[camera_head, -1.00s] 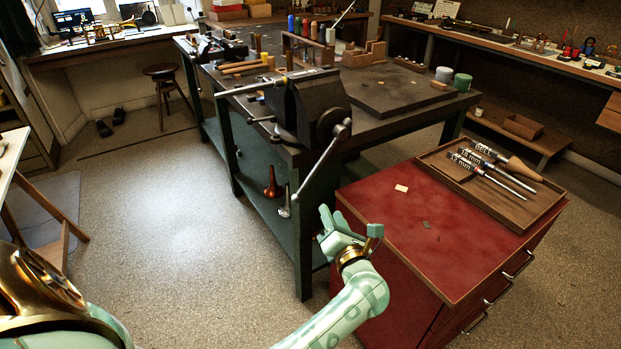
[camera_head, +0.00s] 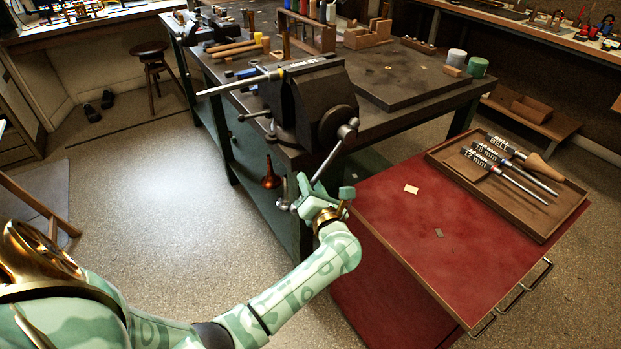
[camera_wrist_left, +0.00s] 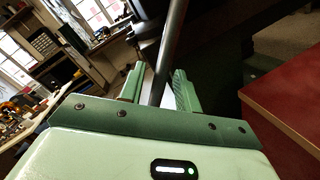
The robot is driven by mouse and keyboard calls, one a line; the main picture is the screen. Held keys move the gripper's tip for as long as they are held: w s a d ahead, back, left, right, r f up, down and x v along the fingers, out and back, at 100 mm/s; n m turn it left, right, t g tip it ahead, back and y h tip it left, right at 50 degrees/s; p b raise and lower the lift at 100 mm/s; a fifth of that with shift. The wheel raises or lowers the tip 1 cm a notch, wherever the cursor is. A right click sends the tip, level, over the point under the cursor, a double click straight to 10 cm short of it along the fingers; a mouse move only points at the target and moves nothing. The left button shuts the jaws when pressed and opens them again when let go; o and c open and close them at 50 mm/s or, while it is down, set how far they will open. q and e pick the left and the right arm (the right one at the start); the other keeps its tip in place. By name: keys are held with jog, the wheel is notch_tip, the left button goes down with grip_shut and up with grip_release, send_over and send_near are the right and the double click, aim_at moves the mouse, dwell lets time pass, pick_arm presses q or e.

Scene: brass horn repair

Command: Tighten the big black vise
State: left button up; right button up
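The big black vise (camera_head: 325,92) is mounted at the near corner of the dark workbench. Its steel handle bar (camera_head: 333,153) slants down and left from the screw hub, its lower end hanging beside the bench's front. My left gripper (camera_head: 307,190) is at the lower part of this bar. In the left wrist view the gripper (camera_wrist_left: 158,84) is open, its two green fingers apart. The bar (camera_wrist_left: 171,48) runs down between them, with a gap visible on at least one side; contact cannot be told. My right gripper is out of view.
A red-topped drawer cabinet (camera_head: 455,270) stands close to the right of my left forearm, carrying a wooden tray (camera_head: 447,165) of labelled tools. A red-brown horn-shaped piece (camera_head: 271,175) is on the bench's lower shelf. Open floor (camera_head: 175,215) lies to the left.

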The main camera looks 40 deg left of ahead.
pick_arm(q)
grip_shut()
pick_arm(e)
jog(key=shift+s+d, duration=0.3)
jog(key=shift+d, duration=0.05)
pick_arm(q)
jog(key=shift+r, duration=0.15)
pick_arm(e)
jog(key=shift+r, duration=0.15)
